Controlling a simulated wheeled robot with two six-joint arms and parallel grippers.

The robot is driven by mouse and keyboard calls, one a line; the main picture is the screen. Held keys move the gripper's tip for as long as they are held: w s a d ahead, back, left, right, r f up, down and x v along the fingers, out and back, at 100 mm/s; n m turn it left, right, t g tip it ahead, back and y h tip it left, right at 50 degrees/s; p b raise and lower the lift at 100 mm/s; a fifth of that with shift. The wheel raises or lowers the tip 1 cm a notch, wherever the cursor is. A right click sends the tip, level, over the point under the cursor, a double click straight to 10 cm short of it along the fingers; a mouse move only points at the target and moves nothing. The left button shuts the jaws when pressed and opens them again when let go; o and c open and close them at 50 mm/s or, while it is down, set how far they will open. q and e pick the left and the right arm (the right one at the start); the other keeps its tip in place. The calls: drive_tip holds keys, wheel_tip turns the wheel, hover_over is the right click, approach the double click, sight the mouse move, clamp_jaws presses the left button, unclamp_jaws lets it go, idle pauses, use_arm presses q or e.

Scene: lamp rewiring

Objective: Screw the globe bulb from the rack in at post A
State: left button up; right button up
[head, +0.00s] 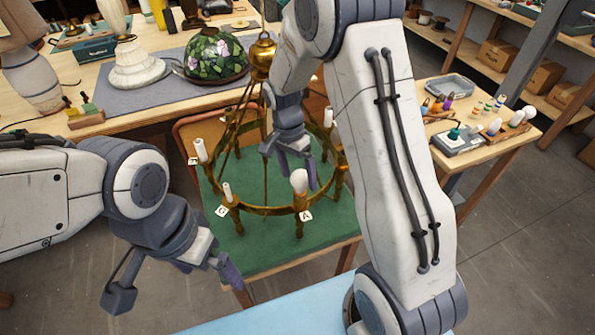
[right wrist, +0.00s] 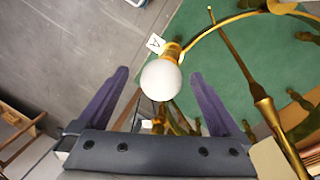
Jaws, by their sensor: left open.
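The white globe bulb (head: 299,180) stands upright on the post labelled A at the near side of the brass ring chandelier (head: 265,211). In the right wrist view the bulb (right wrist: 161,80) sits at the top of the brass post, beside the A tag (right wrist: 155,43); its base is hidden, so how deep it is seated cannot be told. My right gripper (right wrist: 155,88) is open, its purple fingers spread either side of the bulb and visibly apart from it. My left gripper (head: 208,268) is open and empty, in front of the green mat's near-left corner.
The chandelier stands on a green-topped table (head: 262,250), with white candle sleeves on other posts, one near the C tag (head: 222,211). The side table at right holds a rack of bulbs (head: 505,124) and a grey device (head: 458,138). A stained-glass shade (head: 215,55) stands on the back bench.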

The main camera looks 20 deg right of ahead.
drive_tip(key=r, duration=0.3)
drive_tip(key=w+r+b, duration=0.1)
drive_tip(key=r, duration=0.2)
drive_tip(key=a+r+b, duration=0.1)
drive_tip(key=r, duration=0.2)
drive_tip(key=shift+w, duration=0.3)
drive_tip(key=shift+r, duration=0.6)
drive_tip(key=f, duration=0.3)
drive_tip(key=s+f+p, duration=0.1)
drive_tip(key=f, duration=0.2)
drive_tip(key=d+f+p, duration=0.1)
drive_tip(key=f, duration=0.3)
drive_tip(key=shift+s+f, duration=0.1)
drive_tip(key=shift+s, duration=0.2)
drive_tip(key=shift+n, duration=0.8)
drive_tip(key=n, duration=0.4)
drive_tip(key=shift+s+t+h, duration=0.1)
drive_tip(key=shift+t+h, duration=0.3)
